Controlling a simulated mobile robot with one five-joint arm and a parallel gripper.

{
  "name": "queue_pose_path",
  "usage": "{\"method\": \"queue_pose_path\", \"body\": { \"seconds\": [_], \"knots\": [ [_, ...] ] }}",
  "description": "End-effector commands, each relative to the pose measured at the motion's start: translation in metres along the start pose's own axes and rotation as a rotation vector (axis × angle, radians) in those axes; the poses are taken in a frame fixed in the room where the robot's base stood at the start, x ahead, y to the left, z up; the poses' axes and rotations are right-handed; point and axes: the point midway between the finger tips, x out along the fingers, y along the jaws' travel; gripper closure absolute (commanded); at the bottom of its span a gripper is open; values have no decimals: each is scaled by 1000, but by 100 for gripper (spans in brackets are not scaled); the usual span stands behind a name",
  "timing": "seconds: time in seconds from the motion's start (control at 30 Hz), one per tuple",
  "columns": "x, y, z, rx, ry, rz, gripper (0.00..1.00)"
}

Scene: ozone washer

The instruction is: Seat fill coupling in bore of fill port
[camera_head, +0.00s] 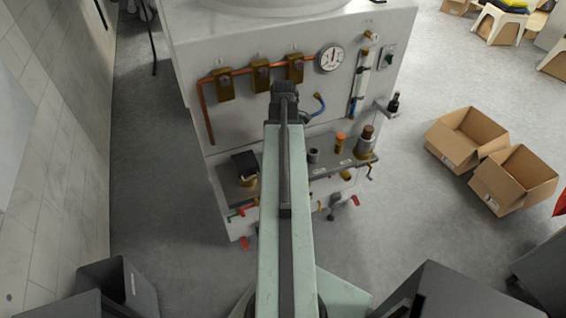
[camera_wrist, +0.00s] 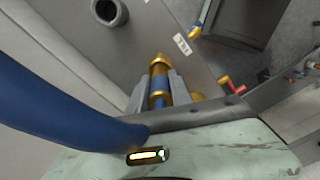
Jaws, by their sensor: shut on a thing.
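My gripper (camera_wrist: 157,82) is shut on the fill coupling (camera_wrist: 159,72), a blue body with brass bands and a brass end, in the wrist view. A thick blue hose (camera_wrist: 65,105) runs beside it from the left. The coupling's brass end appears clear of any bore, above the grey shelf. A grey open-topped cylinder with a dark bore (camera_wrist: 110,12) stands apart at upper left; it also shows in the head view (camera_head: 313,156). I cannot tell which is the fill port. My arm hides the jaws in the head view.
The washer panel (camera_head: 230,122) carries a gauge (camera_head: 331,58), copper pipe and brass valves. On the shelf (camera_head: 321,170) stand an orange-topped fitting (camera_head: 340,142), a brown-topped cylinder (camera_head: 365,142) and a black block (camera_head: 244,163). Several red-handled valves are below. Cardboard boxes (camera_head: 513,180) lie right.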

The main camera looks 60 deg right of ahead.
Motion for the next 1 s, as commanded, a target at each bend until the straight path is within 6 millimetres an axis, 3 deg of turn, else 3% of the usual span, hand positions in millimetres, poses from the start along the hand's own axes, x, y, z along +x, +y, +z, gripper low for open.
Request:
{"method": "queue_pose_path", "body": {
  "seconds": [0.07,0.3,0.67,0.7,0.77,1.0],
  "knots": [
    [2,0,0,0,0,0,100],
    [39,0,0,-1,0,0,100],
    [39,0,-1,-2,0,0,100],
    [39,0,-1,-2,0,0,72],
    [38,0,-1,-2,0,0,56],
    [38,0,-1,-2,0,0,53]
  ]
}}
